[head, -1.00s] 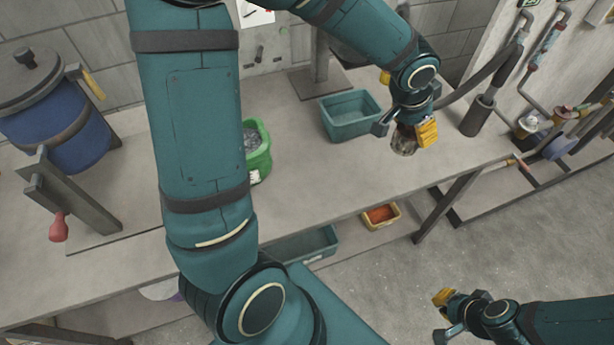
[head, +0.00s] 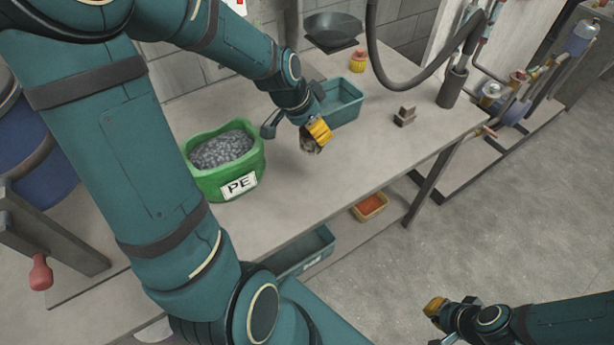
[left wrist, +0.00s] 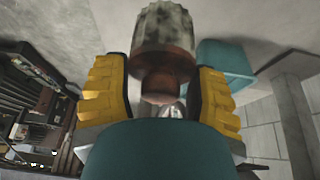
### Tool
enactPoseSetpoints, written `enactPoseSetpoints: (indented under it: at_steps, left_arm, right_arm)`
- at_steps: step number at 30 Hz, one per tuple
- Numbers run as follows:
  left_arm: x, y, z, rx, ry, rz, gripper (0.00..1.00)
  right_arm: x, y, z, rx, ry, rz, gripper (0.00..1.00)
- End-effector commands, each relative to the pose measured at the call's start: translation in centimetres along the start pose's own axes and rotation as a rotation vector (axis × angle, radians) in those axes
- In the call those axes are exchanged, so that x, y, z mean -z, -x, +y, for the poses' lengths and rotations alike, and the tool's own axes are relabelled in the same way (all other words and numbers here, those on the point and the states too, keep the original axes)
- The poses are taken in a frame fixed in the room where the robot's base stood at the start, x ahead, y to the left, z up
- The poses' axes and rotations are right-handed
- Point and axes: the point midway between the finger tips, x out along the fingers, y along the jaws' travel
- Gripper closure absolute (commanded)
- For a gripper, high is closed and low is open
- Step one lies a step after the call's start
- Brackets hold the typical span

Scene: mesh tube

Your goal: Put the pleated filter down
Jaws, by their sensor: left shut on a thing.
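My left gripper (head: 297,129) is shut on the pleated filter (head: 309,145), a small mottled grey-brown piece just over the workbench, in front of the teal bin. In the left wrist view the filter (left wrist: 163,28) is a mottled pale and dark cylinder with a rusty brown collar, between the two yellow-padded fingers. The gripper hides part of it in the head view. I cannot tell whether it touches the bench top. My right gripper (head: 438,322) is at the lower right, over the floor, open and empty, away from the bench.
A green tub marked PE (head: 247,180), full of grey pellets, stands left of my left gripper. The teal bin (head: 344,112) is right behind it. A small brown block (head: 404,116) and a black pipe stand (head: 453,88) are further right. The bench top (head: 370,150) between is clear.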

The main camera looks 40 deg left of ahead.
Motion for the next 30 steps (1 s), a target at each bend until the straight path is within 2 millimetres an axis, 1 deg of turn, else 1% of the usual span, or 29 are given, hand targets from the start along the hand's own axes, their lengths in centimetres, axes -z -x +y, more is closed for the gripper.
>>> enactPoseSetpoints:
  at_steps: [1,4,9,12,19,25,30]
  left_arm:
    - [-0.6,-0.2,-0.4,0.005,0.003,0.003,0.76]
    - [-1.4,-1.0,-0.7,0.006,0.001,0.004,0.76]
    - [-2.7,-3.9,-0.7,0.005,0.0,0.003,0.76]
    - [-3.2,-5.1,-0.7,0.006,0.0,0.004,0.76]
    - [-3.8,-6.6,-0.7,0.006,-0.001,0.004,0.76]
    - [-4.9,-9.0,-0.7,0.006,-0.002,0.004,0.76]
    - [-5.0,-9.1,-0.7,0.007,-0.002,0.006,0.76]
  right_arm:
    - [-0.1,-0.3,0.1,0.0,0.001,-0.001,1.0]
    - [-0.1,-0.7,0.2,0.0,0.001,-0.001,1.0]
    - [0.0,-1.6,0.6,0.0,0.002,0.003,1.0]
    - [0.1,-2.0,0.7,0.0,0.002,0.005,1.0]
    - [0.1,-2.5,0.9,0.0,0.002,0.008,1.0]
    - [0.2,-3.4,1.3,-0.001,0.003,0.013,1.0]
    - [0.3,-3.4,1.2,-0.001,0.003,0.014,1.0]
